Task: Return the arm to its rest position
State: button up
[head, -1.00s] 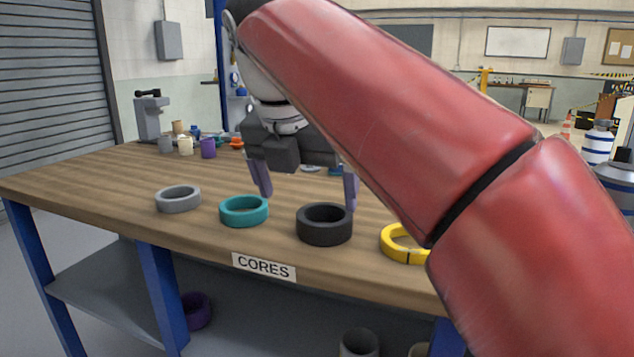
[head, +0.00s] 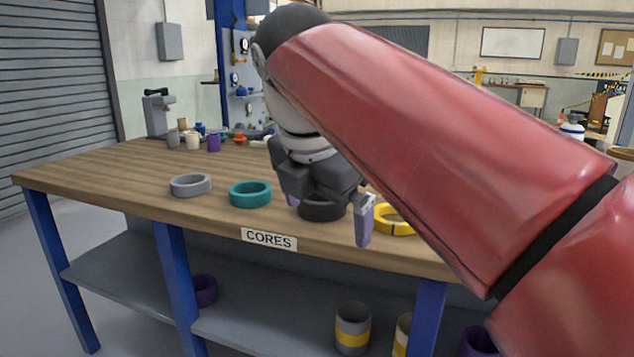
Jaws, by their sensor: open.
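My red arm reaches in from the right and covers much of the right side of the view.
The wooden workbench (head: 120,181) also holds a grey ring (head: 190,185), a teal ring (head: 250,194) and a yellow ring (head: 392,221), partly hidden. A "CORES" label (head: 269,239) marks its front edge. Cups (head: 193,141) stand at the back. Rolls lie on the lower shelf (head: 130,280).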

jog(key=s+d+f+m, duration=0.4)
jog(key=f+m, duration=0.4)
jog(key=m, duration=0.1)
jog(key=s+d+f+m+y, duration=0.1)
jog(key=s+d+f+m, duration=0.3)
jog(key=f+m, duration=0.4)
jog(key=s+d+f+m+t, duration=0.1)
jog(key=s+d+f+m, duration=0.3)
jog(key=d+f+m, duration=0.2)
notch_tip(320, 180, down, 3)
jog(key=m, duration=0.4)
jog(key=shift+s+d+r+m, duration=0.2)
jog(key=shift+d+m, duration=0.05)
jog(key=shift+m, duration=0.05)
